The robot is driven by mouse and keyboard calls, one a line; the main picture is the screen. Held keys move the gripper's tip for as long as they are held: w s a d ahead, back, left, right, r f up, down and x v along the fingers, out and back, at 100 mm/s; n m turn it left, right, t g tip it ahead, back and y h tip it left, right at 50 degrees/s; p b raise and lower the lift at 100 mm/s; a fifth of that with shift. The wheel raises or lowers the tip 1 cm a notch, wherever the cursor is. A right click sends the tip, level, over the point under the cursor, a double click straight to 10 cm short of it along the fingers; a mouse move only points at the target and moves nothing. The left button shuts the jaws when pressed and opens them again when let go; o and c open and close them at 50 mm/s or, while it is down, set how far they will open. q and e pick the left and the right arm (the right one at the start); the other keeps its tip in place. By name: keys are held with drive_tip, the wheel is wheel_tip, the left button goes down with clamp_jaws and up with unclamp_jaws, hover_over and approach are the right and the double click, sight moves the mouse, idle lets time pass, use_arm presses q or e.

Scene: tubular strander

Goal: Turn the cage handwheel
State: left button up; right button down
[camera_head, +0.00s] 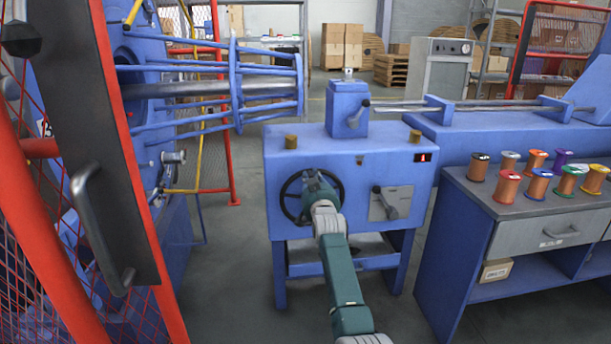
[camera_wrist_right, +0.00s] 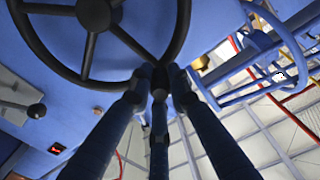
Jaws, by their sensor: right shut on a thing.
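The cage handwheel (camera_head: 283,192) is a black spoked wheel on the front of the blue machine cabinet (camera_head: 350,164). In the right wrist view its hub (camera_wrist_right: 94,14) and spokes show close up. My right gripper (camera_head: 318,186) reaches up to the wheel's front and covers part of it. In the right wrist view the right gripper's fingers (camera_wrist_right: 160,92) are closed together on a small dark part at the wheel's rim, where a spoke meets it. Whether this is a separate grip or the rim itself is hard to tell. My left gripper is out of view.
A lever plate (camera_head: 392,203) and a red display (camera_head: 421,157) sit right of the wheel. A bench with several colored spools (camera_head: 507,187) stands at right. The blue cage (camera_head: 265,85) is behind left. A red mesh door with a dark handle post (camera_head: 84,140) fills the left.

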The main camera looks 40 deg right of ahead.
drive_tip(key=shift+s+d+f+m, duration=0.3)
drive_tip(key=shift+d+f+m, duration=0.1)
drive_tip(key=shift+d+f+p, duration=0.1)
drive_tip(key=shift+p, duration=0.2)
drive_tip(key=shift+m, duration=0.3)
drive_tip(key=shift+f, duration=0.1)
drive_tip(key=c, duration=1.6)
unclamp_jaws()
drive_tip(key=shift+a, duration=0.2)
drive_tip(key=shift+d+r, duration=0.1)
drive_tip(key=shift+r, duration=0.25)
drive_tip(key=v, duration=1.2)
